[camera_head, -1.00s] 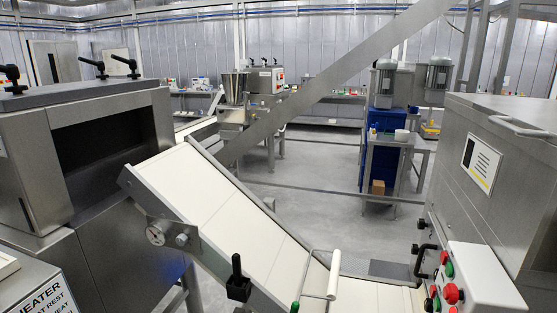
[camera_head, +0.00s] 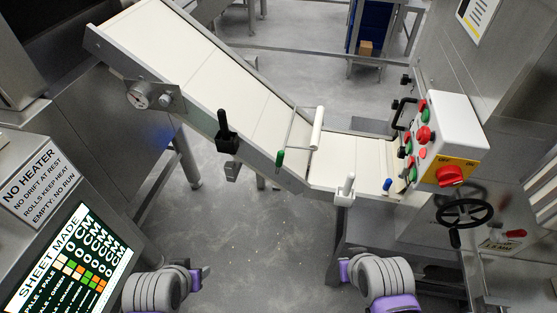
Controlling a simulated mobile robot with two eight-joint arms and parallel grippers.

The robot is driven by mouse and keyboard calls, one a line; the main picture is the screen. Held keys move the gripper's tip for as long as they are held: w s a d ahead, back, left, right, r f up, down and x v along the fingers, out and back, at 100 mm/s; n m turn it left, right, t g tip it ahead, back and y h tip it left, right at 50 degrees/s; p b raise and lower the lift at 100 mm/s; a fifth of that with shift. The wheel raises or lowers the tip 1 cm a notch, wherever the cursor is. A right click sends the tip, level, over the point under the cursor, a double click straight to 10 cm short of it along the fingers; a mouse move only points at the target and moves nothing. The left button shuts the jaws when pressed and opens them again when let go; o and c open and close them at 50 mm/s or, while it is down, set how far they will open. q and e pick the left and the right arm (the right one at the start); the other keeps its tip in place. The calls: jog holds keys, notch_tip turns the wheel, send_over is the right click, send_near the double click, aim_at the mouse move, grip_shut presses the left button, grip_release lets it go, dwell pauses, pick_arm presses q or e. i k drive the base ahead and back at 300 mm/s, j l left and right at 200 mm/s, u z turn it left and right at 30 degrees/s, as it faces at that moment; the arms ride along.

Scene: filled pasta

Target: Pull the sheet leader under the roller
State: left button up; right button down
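The white roller (camera_head: 317,128) sits on a thin bracket across the lower part of the sloping conveyor. The conveyor belt (camera_head: 200,62) is pale cream with faint cross lines. It runs down from the upper left and flattens past the roller. I cannot make out a separate sheet leader on the pale belt. My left gripper (camera_head: 200,274) is low in the picture, left of centre, in front of and below the conveyor. My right gripper (camera_head: 347,270) is low, right of centre, below the conveyor's flat end. Both seem clear of the conveyor; their fingers are too hidden to judge.
A black lever (camera_head: 225,135), a green handle (camera_head: 280,158), a white knob (camera_head: 346,187) and a blue knob (camera_head: 387,185) stand along the conveyor's near edge. A control box (camera_head: 445,140) with red and green buttons and a black handwheel (camera_head: 465,210) are at right. A display screen (camera_head: 70,265) is lower left.

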aim_at(386, 183)
jog(key=z, duration=1.3)
